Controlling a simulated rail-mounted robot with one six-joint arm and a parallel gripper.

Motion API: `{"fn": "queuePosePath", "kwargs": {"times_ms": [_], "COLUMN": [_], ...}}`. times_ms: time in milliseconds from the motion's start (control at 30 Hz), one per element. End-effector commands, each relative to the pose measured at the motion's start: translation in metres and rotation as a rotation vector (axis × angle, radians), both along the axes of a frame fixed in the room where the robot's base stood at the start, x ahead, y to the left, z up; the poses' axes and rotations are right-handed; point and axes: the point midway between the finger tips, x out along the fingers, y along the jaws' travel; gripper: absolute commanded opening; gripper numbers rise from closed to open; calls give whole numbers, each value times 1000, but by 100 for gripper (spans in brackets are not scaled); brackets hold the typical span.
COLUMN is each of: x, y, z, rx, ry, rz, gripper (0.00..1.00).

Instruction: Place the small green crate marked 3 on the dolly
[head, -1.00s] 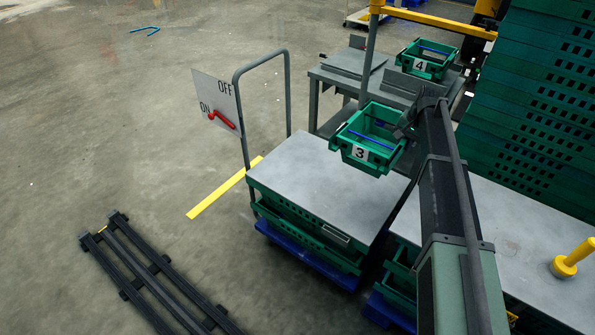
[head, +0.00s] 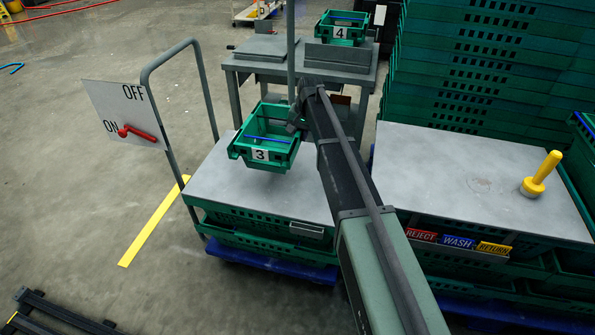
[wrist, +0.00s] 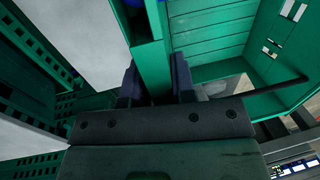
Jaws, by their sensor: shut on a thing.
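The small green crate marked 3 (head: 284,158) is upright, with a blue bar across its top. In the head view it appears over the rear part of a grey-topped stack (head: 235,190) of green crates on a blue wheeled base (head: 262,264), with a tall grey handle at its left. I cannot tell how large the gap below the crate is. My gripper (head: 296,121) is shut on the crate's right side. In the wrist view my two dark fingers (wrist: 156,86) pinch the green wall of the crate (wrist: 151,62). My gripper partly hides that wall in the head view.
A crate marked 4 (head: 340,28) stands on a grey table (head: 250,68) behind. An ON/OFF sign (head: 115,100) with a red lever is at left. Tall green crate stacks (head: 470,60) and a grey worktop (head: 430,165) with a yellow handle (head: 541,175) stand at right.

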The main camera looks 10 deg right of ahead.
Motion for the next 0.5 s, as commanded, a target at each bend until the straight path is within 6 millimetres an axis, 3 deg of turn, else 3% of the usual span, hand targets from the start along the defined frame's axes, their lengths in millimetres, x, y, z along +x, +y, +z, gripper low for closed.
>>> {"fn": "queuePosePath", "kwargs": {"times_ms": [33, 100, 333, 500], "x": [0, 0, 0, 0], "y": [0, 0, 0, 0], "z": [-33, -47, -51, -86], "rx": [1, 1, 1, 1], "ry": [0, 0, 0, 0], "rz": [0, 0, 0, 0], "gripper": [0, 0, 0, 0]}}
